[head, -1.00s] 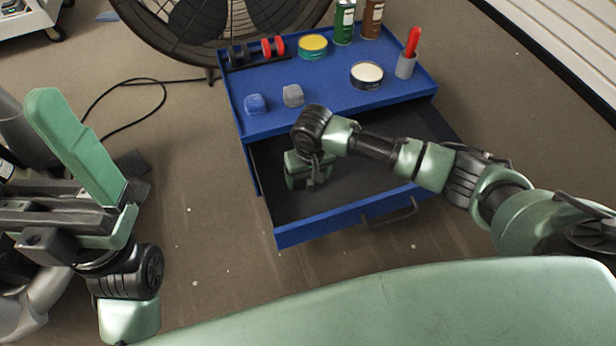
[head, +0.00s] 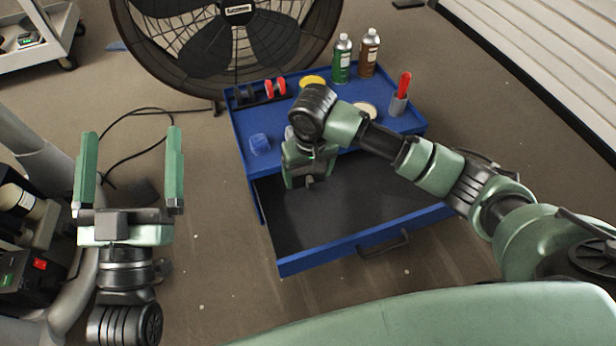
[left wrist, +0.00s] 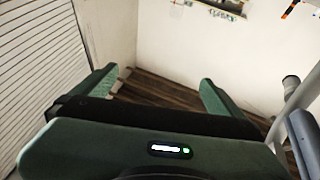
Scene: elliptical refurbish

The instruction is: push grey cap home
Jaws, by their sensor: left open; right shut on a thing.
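The blue cart (head: 340,250) stands in the middle of the head view with its drawer (head: 345,215) pulled open. A blue cap (head: 260,144) sits on its top at the left. A grey sliver beside my right gripper looks like the grey cap (head: 290,132); the gripper hides most of it. My right gripper (head: 304,178) is at the top's front edge, above the drawer's left rear part. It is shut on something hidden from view. My left gripper (head: 132,134) is open and empty, left of the cart. Its spread fingers also show in the left wrist view (left wrist: 160,82).
On the cart top stand a green bottle (head: 342,60), a brown bottle (head: 369,55), a grey cup with a red item (head: 399,100), a yellow-lidded tin (head: 313,82) and red wheels (head: 275,88). A large fan (head: 230,40) stands behind. The drawer looks empty.

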